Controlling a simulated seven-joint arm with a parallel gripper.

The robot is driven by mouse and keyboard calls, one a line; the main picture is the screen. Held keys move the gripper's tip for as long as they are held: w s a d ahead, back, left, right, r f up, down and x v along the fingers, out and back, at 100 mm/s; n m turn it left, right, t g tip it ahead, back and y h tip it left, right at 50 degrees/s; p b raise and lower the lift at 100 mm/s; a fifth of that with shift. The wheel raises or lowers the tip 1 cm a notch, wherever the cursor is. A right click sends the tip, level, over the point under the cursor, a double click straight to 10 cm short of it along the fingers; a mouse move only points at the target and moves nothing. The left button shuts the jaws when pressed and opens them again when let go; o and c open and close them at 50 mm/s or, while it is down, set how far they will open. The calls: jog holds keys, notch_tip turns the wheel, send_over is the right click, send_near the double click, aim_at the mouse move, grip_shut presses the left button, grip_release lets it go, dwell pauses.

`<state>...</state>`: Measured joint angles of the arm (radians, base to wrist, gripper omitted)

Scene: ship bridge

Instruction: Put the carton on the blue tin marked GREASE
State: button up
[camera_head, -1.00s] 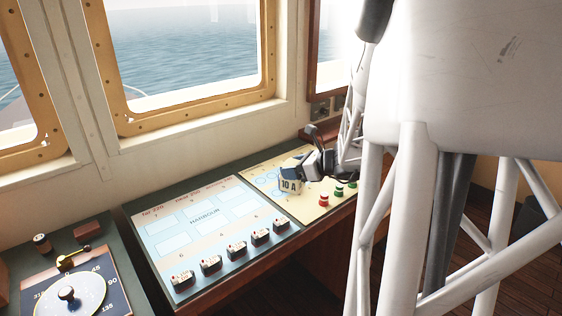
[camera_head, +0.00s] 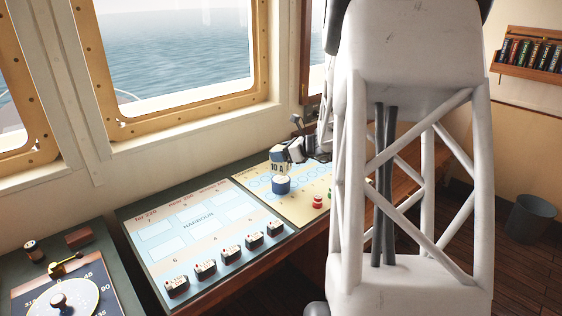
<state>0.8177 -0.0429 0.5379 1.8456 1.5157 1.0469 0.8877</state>
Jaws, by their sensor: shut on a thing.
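The carton (camera_head: 279,167), pale with a dark "10 A" on it, is held in my gripper (camera_head: 288,153) over the yellow chart. My gripper comes in from the right and is shut on the carton; its fingertips are small and partly hidden. A blue tin (camera_head: 281,186) stands on the chart directly below the carton in the picture. Its marking is too small to read. I cannot tell whether the carton touches the tin's top or hangs just above it.
A red-topped piece (camera_head: 317,202) stands right of the blue tin, with green beside it, partly behind my arm. Several dark blocks (camera_head: 230,254) line the front of the harbour chart (camera_head: 197,222). The window wall (camera_head: 200,126) rises behind the console.

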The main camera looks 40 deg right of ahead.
jog(key=shift+w+d, duration=0.2)
jog(key=shift+w, duration=0.05)
jog(key=shift+f, duration=0.15)
jog(key=shift+f, duration=1.65)
jog(key=shift+f, duration=0.15)
jog(key=o, duration=1.1)
jog(key=shift+s+r, duration=0.1)
jog(key=shift+r, duration=0.1)
jog(key=shift+v, duration=5.9)
